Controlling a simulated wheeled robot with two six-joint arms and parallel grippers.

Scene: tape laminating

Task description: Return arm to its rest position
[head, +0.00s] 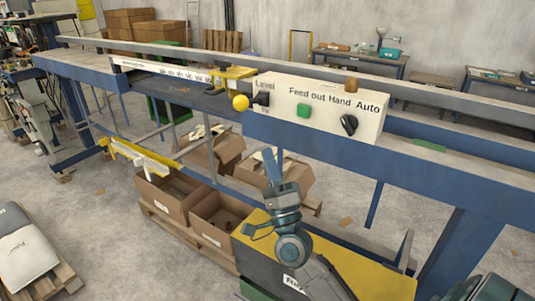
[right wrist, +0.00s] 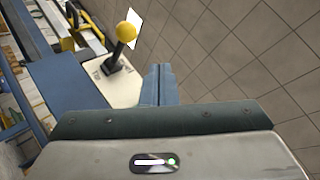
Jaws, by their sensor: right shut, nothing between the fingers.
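My right gripper (head: 270,168) is in the lower middle of the head view, with its arm coming up from the bottom. Its fingers are together, point upward in the picture and hold nothing. In the right wrist view the shut fingers (right wrist: 158,82) show in the middle. They appear beside the white control box (right wrist: 112,82) and its lever with a yellow ball (right wrist: 127,32), apart from the ball. In the head view the control box (head: 325,100) carries a green button (head: 303,110), a black knob (head: 349,124) and the yellow ball (head: 240,103). My left gripper is not in view.
A long blue machine frame (head: 440,172) crosses the head view. Open cardboard boxes (head: 170,196) stand on a pallet below it. A dark cabinet with a yellow top (head: 370,270) is at the lower right, behind my right arm. Bare concrete floor (head: 90,215) lies at the left.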

